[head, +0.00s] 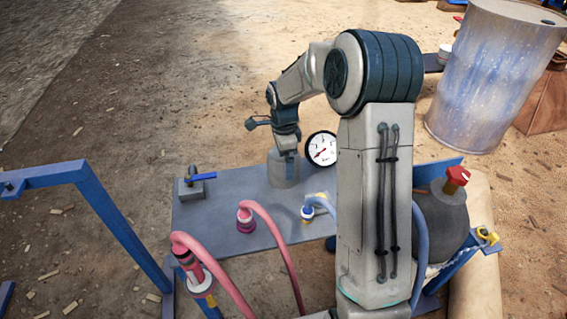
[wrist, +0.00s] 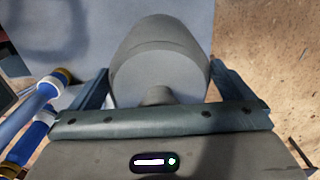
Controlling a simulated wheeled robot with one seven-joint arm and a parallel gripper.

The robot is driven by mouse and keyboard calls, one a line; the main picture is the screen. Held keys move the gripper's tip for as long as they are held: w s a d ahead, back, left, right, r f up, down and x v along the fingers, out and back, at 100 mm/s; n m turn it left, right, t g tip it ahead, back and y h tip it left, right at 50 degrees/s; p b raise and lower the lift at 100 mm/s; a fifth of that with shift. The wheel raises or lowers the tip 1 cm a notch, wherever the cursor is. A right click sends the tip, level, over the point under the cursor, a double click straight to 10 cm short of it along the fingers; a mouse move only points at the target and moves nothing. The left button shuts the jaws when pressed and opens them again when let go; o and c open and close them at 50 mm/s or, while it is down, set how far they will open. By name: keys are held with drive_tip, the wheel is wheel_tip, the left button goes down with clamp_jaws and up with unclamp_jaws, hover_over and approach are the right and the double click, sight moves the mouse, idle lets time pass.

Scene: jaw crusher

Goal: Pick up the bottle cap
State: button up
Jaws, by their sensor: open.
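A grey, bottle-shaped piece (head: 284,172) stands upright on the blue-grey bench (head: 215,237), just below my gripper (head: 286,150). In the wrist view this grey piece (wrist: 160,42) has a wide rounded body, a paler flat face and a small round knob (wrist: 159,96) at the near end. The knob may be the bottle cap; I cannot tell for sure. My gripper (wrist: 160,72) is open, with one finger on each side of the grey piece. The gripper's crossbar hides the lower edge of the knob.
A pressure gauge (head: 321,149) stands close right of the grey piece. A blue-handled valve (head: 195,184) is on the bench's left. Pink hoses (head: 283,240) and a blue-collared fitting (head: 308,211) stand in front. A blue drum (head: 494,75) is at the back right.

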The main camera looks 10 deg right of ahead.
drive_tip(key=c, duration=1)
drive_tip(key=shift+o, duration=0.2)
drive_tip(key=shift+r, duration=0.15)
